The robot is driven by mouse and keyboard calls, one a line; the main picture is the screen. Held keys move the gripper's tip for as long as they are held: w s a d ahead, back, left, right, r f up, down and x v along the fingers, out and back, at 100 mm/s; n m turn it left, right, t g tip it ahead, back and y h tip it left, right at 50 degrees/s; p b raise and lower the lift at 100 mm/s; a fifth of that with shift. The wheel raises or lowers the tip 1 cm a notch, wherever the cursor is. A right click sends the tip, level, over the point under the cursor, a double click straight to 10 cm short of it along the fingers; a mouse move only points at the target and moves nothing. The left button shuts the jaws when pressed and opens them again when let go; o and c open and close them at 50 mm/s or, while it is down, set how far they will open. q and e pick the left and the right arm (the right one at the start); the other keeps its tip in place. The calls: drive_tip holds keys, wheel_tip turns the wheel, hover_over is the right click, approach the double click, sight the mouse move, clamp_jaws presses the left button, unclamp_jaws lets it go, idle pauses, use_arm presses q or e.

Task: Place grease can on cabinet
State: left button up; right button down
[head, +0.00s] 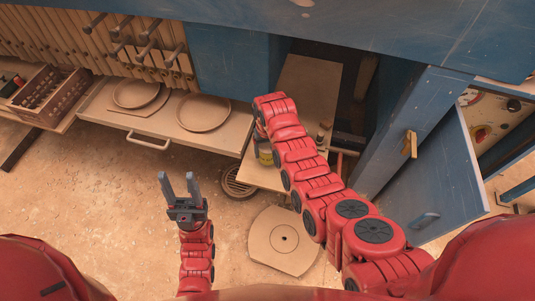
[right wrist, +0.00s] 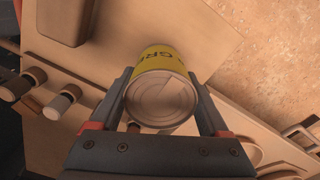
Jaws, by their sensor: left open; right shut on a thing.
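The grease can (right wrist: 160,98) is a small cylinder with a yellow label and a bare metal end. My right gripper (right wrist: 160,82) is shut on it, with one finger on each side. In the head view the can (head: 266,158) shows small beside the right gripper (head: 259,146), mostly hidden by my right arm. It is over or at the front of a tan wooden surface (head: 300,85); I cannot tell whether it touches. My left gripper (head: 177,178) is open and empty over the floor. A blue cabinet (head: 440,150) with its door open stands at the right.
A pulled-out drawer (head: 100,108) holds round plates (head: 203,112). A brown crate (head: 48,95) is at the far left. Small round knobs or jars (right wrist: 58,100) stand on the wooden surface near the can. A floor drain (head: 238,183) and flat plate (head: 283,240) lie below.

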sight(267, 156)
drive_tip(key=shift+f+p, duration=0.35)
drive_tip(key=shift+f, duration=1)
drive_tip(key=shift+f, duration=0.15)
unclamp_jaws()
